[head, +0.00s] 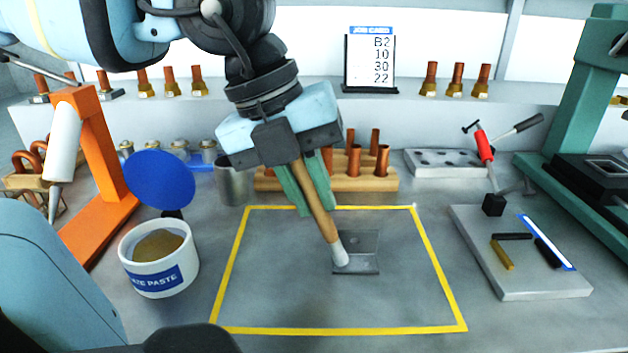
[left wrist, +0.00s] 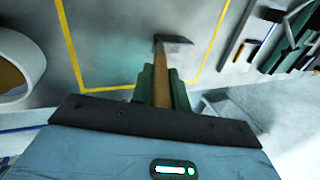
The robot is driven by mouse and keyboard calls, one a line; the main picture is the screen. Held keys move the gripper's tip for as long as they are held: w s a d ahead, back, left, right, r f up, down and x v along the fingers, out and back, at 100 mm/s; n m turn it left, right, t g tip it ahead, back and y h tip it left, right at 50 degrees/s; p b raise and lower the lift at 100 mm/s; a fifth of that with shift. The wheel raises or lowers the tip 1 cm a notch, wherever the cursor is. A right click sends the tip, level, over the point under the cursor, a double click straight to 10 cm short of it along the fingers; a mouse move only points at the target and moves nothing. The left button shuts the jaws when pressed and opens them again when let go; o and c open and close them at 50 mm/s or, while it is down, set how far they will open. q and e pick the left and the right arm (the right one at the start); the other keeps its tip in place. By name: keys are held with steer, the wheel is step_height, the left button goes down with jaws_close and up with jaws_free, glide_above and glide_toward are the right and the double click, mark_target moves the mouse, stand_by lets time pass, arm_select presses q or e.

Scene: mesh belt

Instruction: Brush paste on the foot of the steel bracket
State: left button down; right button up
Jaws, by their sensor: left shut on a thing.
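My left gripper (head: 306,190) comes down from above and is shut on a brush (head: 317,212) with a wooden handle. The brush is tilted, and its pale tip (head: 340,256) is at the steel bracket (head: 362,262), over the left part of its foot. I cannot tell whether the tip touches the metal. The bracket stands inside the yellow taped outline. In the left wrist view the brush handle (left wrist: 161,88) runs between the green fingers toward the bracket. The white paste pot (head: 160,279), holding brown paste, stands left of the outline. My right gripper is not in view.
A blue round disc (head: 160,179) stands behind the pot, beside an orange stand (head: 108,160). A metal cup (head: 233,184) and a wooden rack (head: 390,180) of copper pieces stand behind the outline. A grey plate with small tools (head: 520,280) lies right. The taped area is otherwise clear.

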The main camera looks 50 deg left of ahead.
arm_select(q)
steer(key=shift+r+p, duration=0.8)
steer(key=shift+r, duration=0.45)
step_height(320, 180, up, 2)
steer(key=shift+r+p, duration=0.1)
steer(key=shift+p, duration=0.55)
steer(key=shift+r+p, duration=0.45)
steer(key=shift+r, duration=0.25)
